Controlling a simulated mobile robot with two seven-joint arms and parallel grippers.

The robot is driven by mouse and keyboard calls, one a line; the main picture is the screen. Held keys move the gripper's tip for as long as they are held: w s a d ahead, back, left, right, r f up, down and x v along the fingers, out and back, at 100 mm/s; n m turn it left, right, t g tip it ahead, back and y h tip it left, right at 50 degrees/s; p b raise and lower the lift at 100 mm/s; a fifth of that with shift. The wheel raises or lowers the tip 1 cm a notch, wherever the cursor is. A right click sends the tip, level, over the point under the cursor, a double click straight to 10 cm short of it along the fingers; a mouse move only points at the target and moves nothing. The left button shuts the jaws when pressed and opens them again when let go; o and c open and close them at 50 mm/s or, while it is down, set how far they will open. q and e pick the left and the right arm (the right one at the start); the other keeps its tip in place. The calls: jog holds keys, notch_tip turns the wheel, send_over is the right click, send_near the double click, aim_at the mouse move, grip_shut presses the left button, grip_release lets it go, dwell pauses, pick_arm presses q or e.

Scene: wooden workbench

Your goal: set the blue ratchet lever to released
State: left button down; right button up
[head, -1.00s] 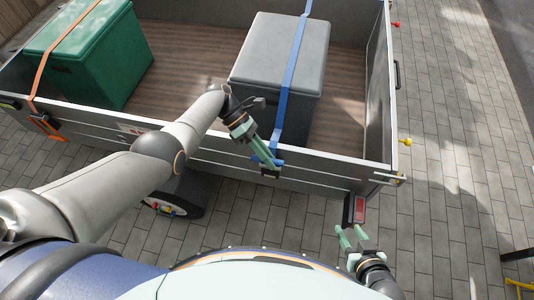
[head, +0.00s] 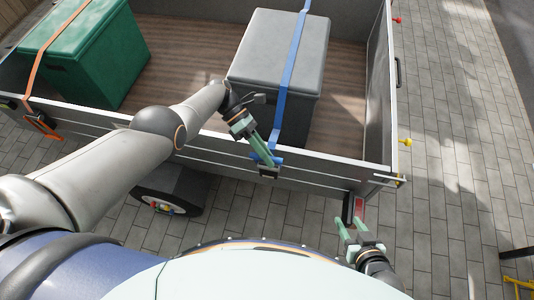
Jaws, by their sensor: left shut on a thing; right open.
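The blue ratchet lever (head: 278,160) sits at the outer side of the trailer wall, at the lower end of the blue strap (head: 288,75). The strap runs over a grey box (head: 262,60). My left gripper (head: 266,156) is shut on the blue ratchet lever, and its fingers hide part of it. The exact angle of the lever is too small to tell. My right gripper (head: 354,229) is open and empty, low at the right near the trailer's rear corner, away from the ratchet.
A green box (head: 90,60) under an orange strap (head: 50,45) stands in the trailer at the left, with an orange ratchet (head: 42,124) on the wall. The trailer's side wall (head: 330,172) lies below the grey box.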

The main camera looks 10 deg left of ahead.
pick_arm(q)
jog(key=shift+s+f, duration=0.1)
jog(key=shift+f, duration=0.3)
jog(key=c, duration=0.9)
grip_release()
jog(key=shift+c, duration=0.2)
jog(key=shift+o, duration=0.9)
jog(key=shift+w+r, duration=0.1)
jog(key=shift+w, duration=0.1)
jog(key=b+v, duration=0.4)
jog(key=v, duration=0.8)
jog(key=shift+r, duration=0.2)
jog(key=shift+a, duration=0.15)
jog(key=shift+c, duration=0.3)
